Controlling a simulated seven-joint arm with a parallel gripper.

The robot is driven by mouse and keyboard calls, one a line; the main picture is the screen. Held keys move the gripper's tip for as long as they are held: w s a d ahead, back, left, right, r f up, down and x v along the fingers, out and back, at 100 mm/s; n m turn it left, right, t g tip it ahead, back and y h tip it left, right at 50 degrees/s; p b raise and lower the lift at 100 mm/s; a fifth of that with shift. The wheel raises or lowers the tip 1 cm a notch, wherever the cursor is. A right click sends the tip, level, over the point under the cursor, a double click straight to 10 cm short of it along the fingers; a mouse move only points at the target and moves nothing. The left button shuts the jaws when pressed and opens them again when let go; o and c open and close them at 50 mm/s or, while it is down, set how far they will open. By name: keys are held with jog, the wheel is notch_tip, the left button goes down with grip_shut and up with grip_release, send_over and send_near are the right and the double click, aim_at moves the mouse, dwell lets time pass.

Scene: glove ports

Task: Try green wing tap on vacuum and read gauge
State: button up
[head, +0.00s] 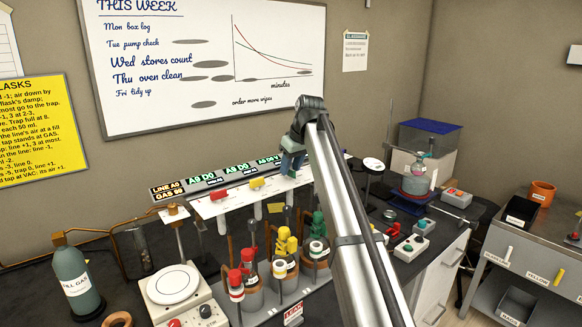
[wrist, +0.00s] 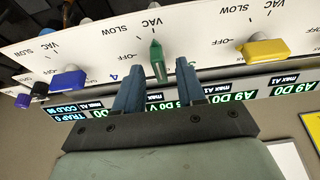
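The green wing tap (wrist: 158,62) is on the white panel (wrist: 25,68) in the wrist view. Its wing stands lengthwise in the picture, with its narrow end toward a VAC label. My gripper (wrist: 158,68) is open, with one blue finger on each side of the tap and a visible gap to both. In the head view my gripper (head: 291,162) is over the panel's far end and the green tap is hidden. A lit gauge display (wrist: 234,93) reads A9 D0; the display behind my fingers is partly covered. The leftmost display (head: 169,190) starts LINE A, last digit unclear.
A yellow tap (wrist: 264,50) and a blue tap (wrist: 68,82) flank the green one. A red tap (head: 220,195) is nearer on the panel. Below stand flasks with red, yellow and green fittings (head: 319,225). A hotplate (head: 173,285) is at front left.

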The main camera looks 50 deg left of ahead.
jog(key=shift+a+f, duration=0.1)
jog(key=shift+f, duration=0.1)
jog(key=shift+c, duration=0.4)
grip_shut()
